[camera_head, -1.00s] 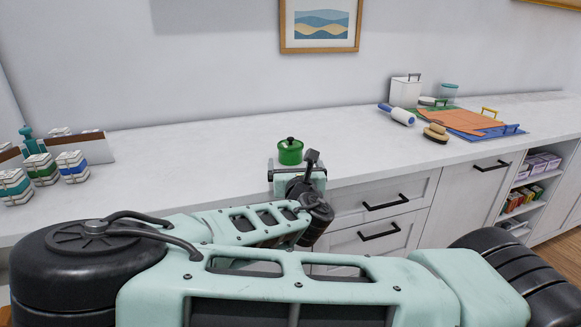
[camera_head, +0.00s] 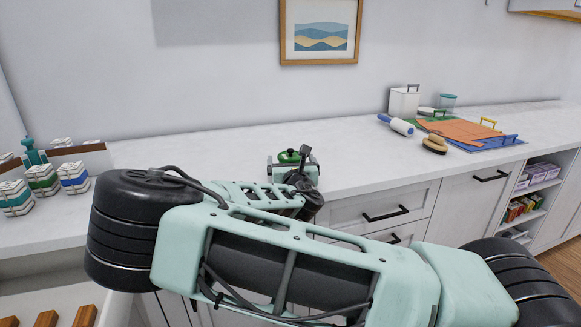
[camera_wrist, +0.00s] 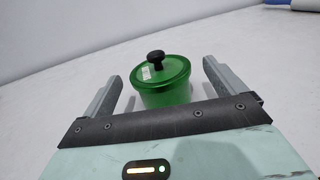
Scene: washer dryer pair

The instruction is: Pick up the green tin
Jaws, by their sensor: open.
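The green tin (camera_wrist: 163,88) has a lid with a black knob and a small white label. It stands upright on the white counter. In the head view only the top of the green tin (camera_head: 290,156) shows, behind my gripper (camera_head: 289,163). In the wrist view my gripper (camera_wrist: 160,84) is open, with one finger on each side of the tin. The tin is between or just beyond the fingertips, with a gap visible on both sides. The tin's lower front is partly hidden by the gripper's body.
The white counter (camera_head: 210,148) around the tin is clear. Several striped containers (camera_head: 73,177) stand far left. Drawers (camera_head: 385,206) are below the counter edge.

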